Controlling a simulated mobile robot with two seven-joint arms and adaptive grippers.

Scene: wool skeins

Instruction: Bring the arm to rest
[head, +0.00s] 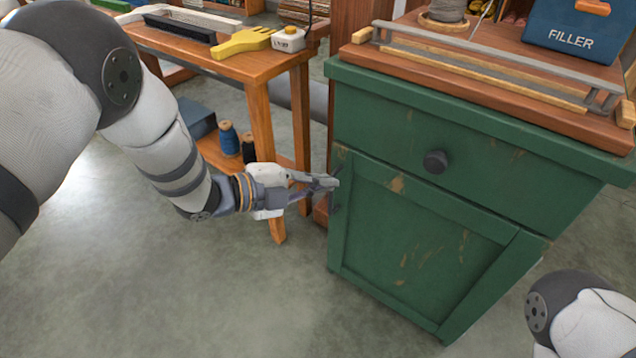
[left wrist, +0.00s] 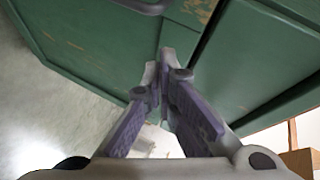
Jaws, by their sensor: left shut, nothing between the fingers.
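My left gripper (head: 328,183) is shut and empty. Its fingertips are close to the upper left edge of the green cabinet's door (head: 420,235). In the left wrist view the closed fingertips (left wrist: 166,62) show in front of the green cabinet (left wrist: 95,50); I cannot tell whether they touch it. My left arm reaches in from the left, past the wooden table. Only a part of my right arm shows at the lower right of the head view, and its gripper is out of view.
The cabinet has a drawer with a dark knob (head: 435,161). A wooden board and a blue FILLER box (head: 573,30) stand on top. The wooden table (head: 215,45) holds a yellow fork-shaped tool (head: 243,42). A blue spool (head: 229,138) stands below. The floor (head: 250,310) in front is clear.

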